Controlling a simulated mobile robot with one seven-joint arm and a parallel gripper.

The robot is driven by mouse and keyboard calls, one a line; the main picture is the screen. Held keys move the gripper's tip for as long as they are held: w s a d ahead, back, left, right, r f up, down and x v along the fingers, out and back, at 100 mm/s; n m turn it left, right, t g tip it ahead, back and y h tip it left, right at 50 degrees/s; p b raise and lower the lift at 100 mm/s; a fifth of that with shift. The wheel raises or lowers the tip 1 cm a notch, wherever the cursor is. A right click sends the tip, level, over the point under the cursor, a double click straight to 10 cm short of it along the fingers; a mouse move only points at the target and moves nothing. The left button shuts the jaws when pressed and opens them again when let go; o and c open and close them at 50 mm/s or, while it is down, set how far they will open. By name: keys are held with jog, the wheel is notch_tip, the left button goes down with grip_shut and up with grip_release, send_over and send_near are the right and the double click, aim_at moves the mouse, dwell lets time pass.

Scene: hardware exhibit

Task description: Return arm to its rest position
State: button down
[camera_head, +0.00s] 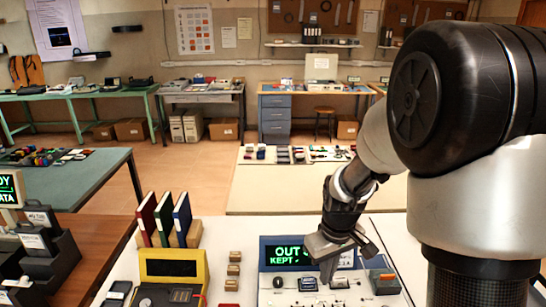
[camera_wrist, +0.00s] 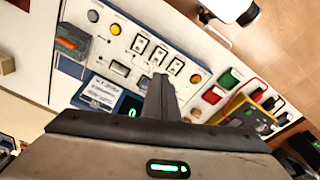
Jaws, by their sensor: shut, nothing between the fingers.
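My gripper (camera_head: 330,262) shows in the head view at the lower middle. It points down in front of a blue-framed display panel (camera_head: 275,252) that reads "OUT" and "KEPT" in green. The gripper covers part of the panel's right side and the white control board in front of it. In the wrist view my gripper (camera_wrist: 162,85) has its fingers together with nothing between them. The wrist view also shows the white control board (camera_wrist: 185,50) with round buttons and small switches beyond the fingertips. I cannot tell how far the fingertips are from the board.
A yellow-framed device (camera_head: 203,268) stands left of the panel, with red, green and blue books (camera_head: 165,220) behind it. Small wooden blocks (camera_head: 233,270) stand between device and panel. A cream table (camera_head: 270,185) lies behind. Open floor (camera_head: 190,170) shows farther back.

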jog(key=s+r+m+t, duration=0.4)
jog(key=s+r, duration=1.3)
jog(key=r, duration=0.3)
jog(key=shift+s+m, duration=0.15)
jog(key=shift+m, duration=0.25)
jog(key=shift+d, duration=0.2)
